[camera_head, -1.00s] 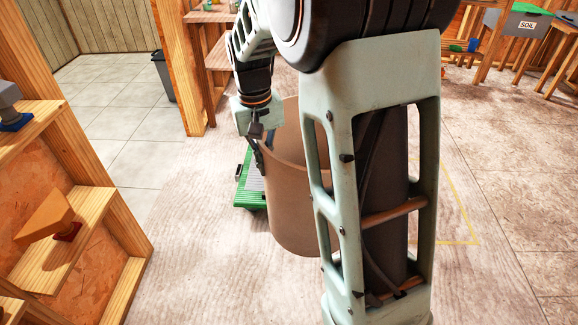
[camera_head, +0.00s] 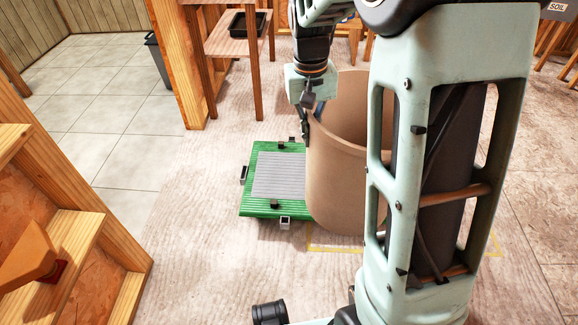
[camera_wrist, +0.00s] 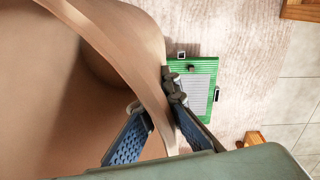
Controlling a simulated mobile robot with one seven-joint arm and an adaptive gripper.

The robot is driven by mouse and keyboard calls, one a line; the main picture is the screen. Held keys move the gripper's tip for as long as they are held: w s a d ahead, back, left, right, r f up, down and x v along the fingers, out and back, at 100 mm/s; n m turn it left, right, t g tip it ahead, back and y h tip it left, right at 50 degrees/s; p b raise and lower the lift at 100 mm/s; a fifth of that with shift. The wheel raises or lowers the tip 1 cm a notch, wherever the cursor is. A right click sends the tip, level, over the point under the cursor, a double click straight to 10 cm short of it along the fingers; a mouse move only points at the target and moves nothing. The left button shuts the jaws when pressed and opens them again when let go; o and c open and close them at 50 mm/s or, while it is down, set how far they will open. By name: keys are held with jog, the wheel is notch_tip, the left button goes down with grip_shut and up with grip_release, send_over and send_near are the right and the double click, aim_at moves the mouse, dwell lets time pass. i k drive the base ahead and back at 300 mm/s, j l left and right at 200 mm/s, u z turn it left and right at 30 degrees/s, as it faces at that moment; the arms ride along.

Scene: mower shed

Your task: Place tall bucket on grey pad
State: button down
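The tall bucket (camera_head: 345,190) is a large tan open-topped cylinder in the middle of the head view, partly hidden behind my arm's column. It looks upright. My gripper (camera_head: 306,130) is at its left rim. In the wrist view, my gripper's blue-padded fingers (camera_wrist: 158,122) lie on either side of the bucket's wall (camera_wrist: 135,75), closed on the rim. The grey pad (camera_head: 278,176) is a ribbed square on a green platform (camera_head: 262,210) just left of the bucket. It also shows in the wrist view (camera_wrist: 196,95). I cannot tell whether the bucket's base touches the floor.
A yellow floor outline (camera_head: 335,249) lies partly under the bucket. Small black brackets stand around the green platform. A wooden shelf (camera_head: 75,240) is at the left, and a wooden table (camera_head: 235,40) with a black tray stands behind. Floor left of the platform is clear.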

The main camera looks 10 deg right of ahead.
aim_at(284, 175)
jog(key=i+l+u, duration=0.15)
jog(key=i+l, duration=0.15)
jog(key=i, duration=0.2)
jog(key=i+l+u, duration=0.2)
jog(key=i+l, duration=0.15)
jog(key=i, duration=0.15)
